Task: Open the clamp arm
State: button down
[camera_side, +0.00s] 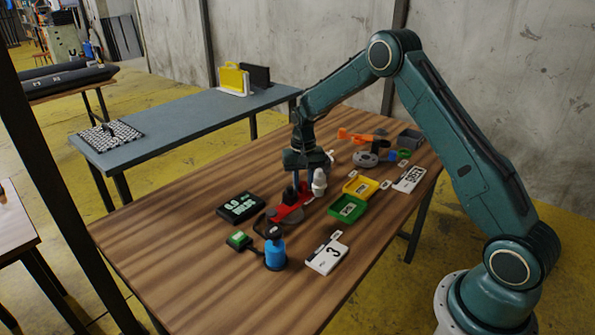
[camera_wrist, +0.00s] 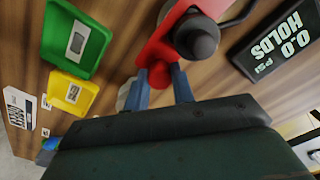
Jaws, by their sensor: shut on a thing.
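The red clamp arm (camera_wrist: 152,47) runs from the top of the wrist view down to a rounded red end (camera_wrist: 160,75). In the side view the red clamp arm (camera_side: 291,212) lies low above the table. A dark grey round knob (camera_wrist: 197,36) stands beside it. My gripper (camera_wrist: 161,74) has its two blue-grey fingers on either side of the red end and is shut on it. In the side view my gripper (camera_side: 303,188) points down at the far end of the red part, and its fingertips are partly hidden.
A black gauge display (camera_side: 241,207) reading 0.0 PSI HOLDS stands left of the clamp. A green tray (camera_side: 347,209) and a yellow tray (camera_side: 361,188) lie to its right. A white fitting (camera_side: 319,182) stands close by my gripper. A blue bottle (camera_side: 275,252) stands in front.

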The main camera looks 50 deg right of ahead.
jog(key=shift+s+a+m, duration=0.15)
jog(key=shift+s+m, duration=0.55)
jog(key=shift+s, duration=0.15)
jog(key=shift+s+a+m, duration=0.1)
jog(key=shift+s+m, duration=0.6)
jog(key=shift+s, duration=0.1)
jog(key=shift+s+a+m, duration=0.4)
jog(key=shift+s+m, duration=0.45)
jog(key=shift+s, duration=0.05)
jog(key=shift+s+a+m, duration=0.4)
jog(key=shift+s+m, duration=0.45)
jog(key=shift+s+a+m, duration=1.05)
jog(key=shift+s+m, duration=0.15)
jog(key=shift+m, duration=0.2)
jog(key=shift+s+a+m, duration=0.45)
jog(key=shift+a+m, duration=0.15)
jog(key=shift+m, duration=0.1)
jog(key=shift+s+a+m, duration=0.4)
jog(key=shift+a+m, duration=0.15)
jog(key=shift+m, duration=0.15)
jog(key=shift+s+a, duration=0.1)
jog(key=shift+a, duration=0.05)
jog(key=c, duration=1.2)
grip_release()
jog(key=shift+o, duration=0.2)
jog(key=shift+r, duration=0.1)
